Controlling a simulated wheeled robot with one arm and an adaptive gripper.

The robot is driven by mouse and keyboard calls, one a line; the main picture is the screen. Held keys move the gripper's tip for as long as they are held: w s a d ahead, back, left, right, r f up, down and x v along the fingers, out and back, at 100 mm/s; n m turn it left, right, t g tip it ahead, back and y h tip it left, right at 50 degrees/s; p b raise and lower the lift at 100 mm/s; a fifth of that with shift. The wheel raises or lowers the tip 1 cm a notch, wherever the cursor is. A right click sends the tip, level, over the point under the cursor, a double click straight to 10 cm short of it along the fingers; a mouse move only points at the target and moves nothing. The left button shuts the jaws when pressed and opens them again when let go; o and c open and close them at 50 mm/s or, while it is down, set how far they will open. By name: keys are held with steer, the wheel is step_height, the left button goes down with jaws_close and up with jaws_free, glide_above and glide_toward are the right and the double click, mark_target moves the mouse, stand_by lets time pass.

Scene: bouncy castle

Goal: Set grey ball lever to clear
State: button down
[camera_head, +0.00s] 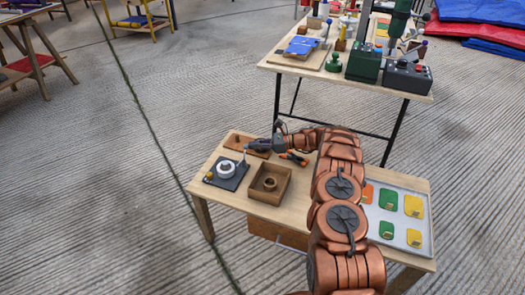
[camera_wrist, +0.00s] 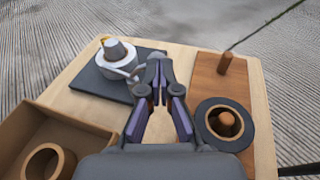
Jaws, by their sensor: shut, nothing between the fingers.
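A white round fixture (camera_head: 226,169) sits on a dark square plate (camera_head: 230,185) at the left of the low table. In the wrist view the fixture (camera_wrist: 116,64) has a grey cone-shaped top, and a pale thin arm (camera_wrist: 131,73) sticks out from its side toward my fingers. A small yellow part (camera_head: 210,176) shows at its left. I cannot make out any marking for "clear" or surely tell the grey ball. My gripper (camera_wrist: 157,72) is shut and empty, its tips beside the pale arm; I cannot tell whether they touch. The gripper also shows in the head view (camera_head: 252,147).
A wooden box (camera_head: 253,196) holds a wooden ring (camera_wrist: 43,163) just nearer. A wooden board (camera_wrist: 205,75) carries a peg and, at its near end, a dark ring around another peg. A tray (camera_head: 375,222) with coloured pieces lies right. A cluttered taller table (camera_head: 340,72) stands behind.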

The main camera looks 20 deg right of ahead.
steer(key=shift+w+a+f+b, duration=0.15)
steer(key=shift+w+a+b, duration=0.15)
steer(key=shift+w, duration=0.1)
steer(key=shift+w+a+b, duration=0.4)
steer(key=shift+w+b, duration=0.15)
steer(key=shift+w, duration=0.15)
steer(key=shift+d, duration=0.1)
steer(key=v, duration=1.2)
